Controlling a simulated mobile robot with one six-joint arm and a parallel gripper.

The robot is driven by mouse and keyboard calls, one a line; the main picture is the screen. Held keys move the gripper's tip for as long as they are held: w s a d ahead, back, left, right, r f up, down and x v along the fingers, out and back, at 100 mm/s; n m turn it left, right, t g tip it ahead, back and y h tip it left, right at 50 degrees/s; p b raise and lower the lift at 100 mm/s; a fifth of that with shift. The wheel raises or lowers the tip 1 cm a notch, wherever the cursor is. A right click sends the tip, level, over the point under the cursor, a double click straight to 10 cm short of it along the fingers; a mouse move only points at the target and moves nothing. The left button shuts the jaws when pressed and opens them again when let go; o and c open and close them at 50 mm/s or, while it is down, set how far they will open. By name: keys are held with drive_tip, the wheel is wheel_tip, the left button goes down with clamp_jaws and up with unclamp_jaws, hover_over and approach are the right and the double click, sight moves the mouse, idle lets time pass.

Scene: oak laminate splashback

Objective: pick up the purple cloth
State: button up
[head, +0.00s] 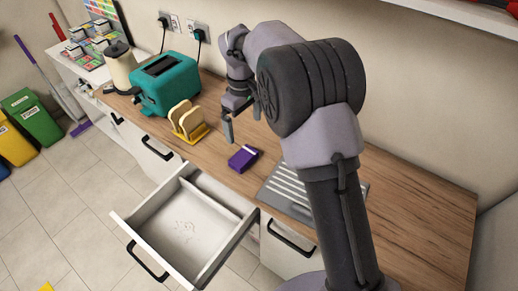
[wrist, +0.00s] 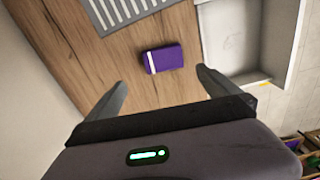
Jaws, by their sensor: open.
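The purple cloth (head: 243,158) is a small folded block with a pale edge, lying on the wooden counter (head: 409,205) near its front edge. It also shows in the wrist view (wrist: 164,58), lying ahead of and between my two fingers, apart from them. My gripper (wrist: 162,88) is open and empty. In the head view my gripper (head: 231,122) hangs above the counter, behind and a little left of the cloth, partly hidden by my own arm.
An open, empty-looking drawer (head: 160,207) juts out below the cloth. A yellow rack with bread (head: 188,122) and a teal toaster (head: 166,83) stand left of it. A grey ridged drainer (head: 274,189) lies to the right, partly behind my arm.

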drive_tip(key=b, duration=0.4)
hover_over(243, 156)
wheel_tip(243, 156, down, 10)
drive_tip(key=shift+d+f, duration=0.1)
drive_tip(key=shift+d, duration=0.05)
wheel_tip(243, 156, down, 5)
drive_tip(key=b, duration=0.2)
drive_tip(key=shift+f+b, duration=0.1)
drive_tip(key=shift+b, duration=0.3)
drive_tip(key=shift+r, duration=0.2)
drive_tip(key=c, duration=1.1)
drive_tip(key=shift+r+p, duration=0.25)
drive_tip(key=shift+p, duration=0.1)
wheel_tip(243, 156, up, 4)
drive_tip(key=shift+f+p, duration=0.25)
drive_tip(key=shift+p, duration=0.85)
drive_tip(key=s+a+r+p, duration=0.1)
drive_tip(key=s+a+p, duration=0.1)
drive_tip(key=s+a, duration=0.8)
drive_tip(key=shift+s+a+p, duration=0.15)
drive_tip(key=shift+s+p, duration=0.25)
drive_tip(key=shift+s, duration=0.85)
